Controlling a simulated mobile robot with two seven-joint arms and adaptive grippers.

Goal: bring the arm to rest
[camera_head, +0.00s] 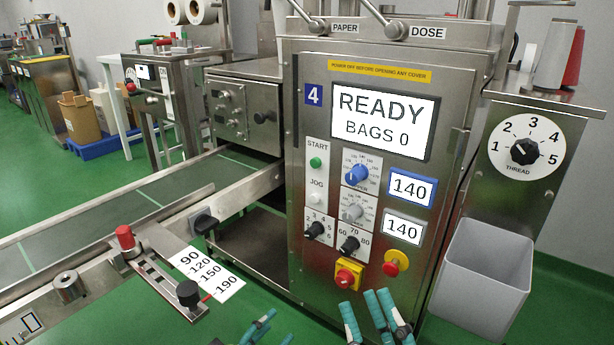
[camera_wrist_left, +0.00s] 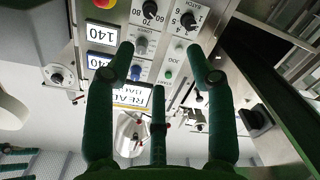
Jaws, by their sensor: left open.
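My left gripper (camera_head: 264,328) shows at the bottom middle of the head view, only its teal fingers in frame. In the left wrist view its fingers (camera_wrist_left: 160,60) are spread apart with nothing between them, so it is open. My right gripper (camera_head: 372,318) is to its right at the bottom edge, in front of the lower part of the machine; its palm is cut off and its opening is unclear. The packing machine (camera_head: 310,255) stands beyond both grippers. Its screen (camera_head: 383,120) reads READY, BAGS 0. Two small displays (camera_head: 411,191) read 140.
A red emergency button (camera_head: 396,263) and a red-yellow switch (camera_head: 347,277) are low on the panel. A conveyor (camera_head: 120,215) runs at left. A rail with a red knob (camera_head: 125,237) and a number card (camera_head: 208,273) lie front left. A grey bin (camera_head: 482,280) hangs at right.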

